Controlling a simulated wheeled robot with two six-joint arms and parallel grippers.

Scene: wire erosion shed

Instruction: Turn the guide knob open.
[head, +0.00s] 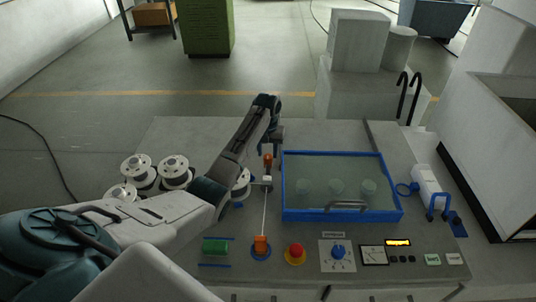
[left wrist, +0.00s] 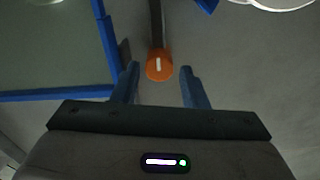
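An orange knob (head: 267,159) sits on a small upright post beside the left edge of the blue-framed tank. In the left wrist view the orange knob (left wrist: 160,65) shows a white mark that runs up and down the picture. A dark bar leads up from it. My left gripper (head: 271,148) points down just over the knob. In the left wrist view its two blue fingers (left wrist: 160,86) are apart, one on each side of the knob's near edge, with clear gaps. Whether the fingertips reach down to the knob's height I cannot tell. My right gripper is not in view.
The blue-framed tank (head: 398,203) with several pale pieces stands right of the knob. White spools (head: 174,167) stand to the left. A second orange part (head: 261,243), a red button (head: 295,252) and a blue dial (head: 338,252) line the front. A thin pale wire (head: 265,213) runs between the orange parts.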

